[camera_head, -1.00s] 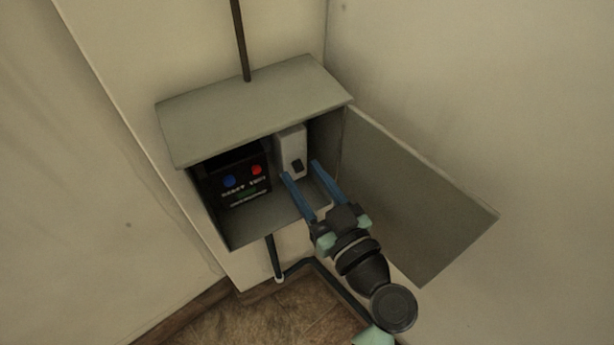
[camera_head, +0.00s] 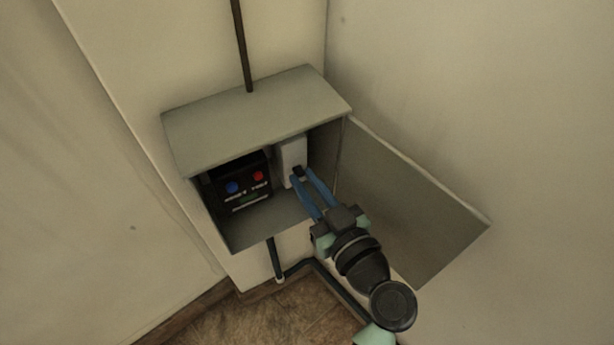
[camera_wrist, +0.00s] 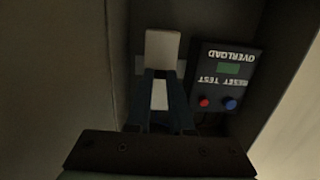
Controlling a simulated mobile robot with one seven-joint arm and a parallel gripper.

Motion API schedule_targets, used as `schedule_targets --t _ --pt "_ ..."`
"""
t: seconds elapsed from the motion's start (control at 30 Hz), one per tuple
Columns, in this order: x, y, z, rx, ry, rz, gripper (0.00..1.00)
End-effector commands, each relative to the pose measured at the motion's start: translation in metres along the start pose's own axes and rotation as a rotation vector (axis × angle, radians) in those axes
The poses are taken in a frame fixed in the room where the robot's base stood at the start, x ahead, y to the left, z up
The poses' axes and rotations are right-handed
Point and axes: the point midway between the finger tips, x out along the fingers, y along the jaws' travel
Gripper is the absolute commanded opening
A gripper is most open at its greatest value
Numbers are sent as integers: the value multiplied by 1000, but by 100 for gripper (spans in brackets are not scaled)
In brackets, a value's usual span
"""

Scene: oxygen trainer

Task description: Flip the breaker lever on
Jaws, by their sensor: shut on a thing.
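The breaker is a pale grey-white block (camera_head: 291,153) on the back wall inside the open box, right of the black panel. Its small dark lever (camera_head: 298,171) shows on its lower front. My gripper (camera_head: 301,174) has its blue fingers drawn together at the lever and is shut on it. In the wrist view the breaker (camera_wrist: 162,50) stands upright in the picture, with my gripper's dark fingers (camera_wrist: 160,76) converging over it. The lever itself is hidden between the fingertips there.
A black panel (camera_head: 238,184) with a blue and a red button sits left of the breaker. In the wrist view this panel (camera_wrist: 224,75) reads OVERLOAD, RESET and TEST upside down. The metal box (camera_head: 255,112) surrounds both, and its open door (camera_head: 410,205) hangs at right, close to my arm.

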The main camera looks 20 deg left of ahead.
Motion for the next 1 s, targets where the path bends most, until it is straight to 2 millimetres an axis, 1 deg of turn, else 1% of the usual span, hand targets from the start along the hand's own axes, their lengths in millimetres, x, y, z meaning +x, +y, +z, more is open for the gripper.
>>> schedule_targets --t 0.03,0.5,0.8,1.0 --pt "-1 -1 -9 0 -33 -1 0" --pt "0 -1 -34 -1 -435 -4 0" --pt "3 0 -40 -1 -653 -2 0" --pt "5 0 -40 0 -744 -1 0"
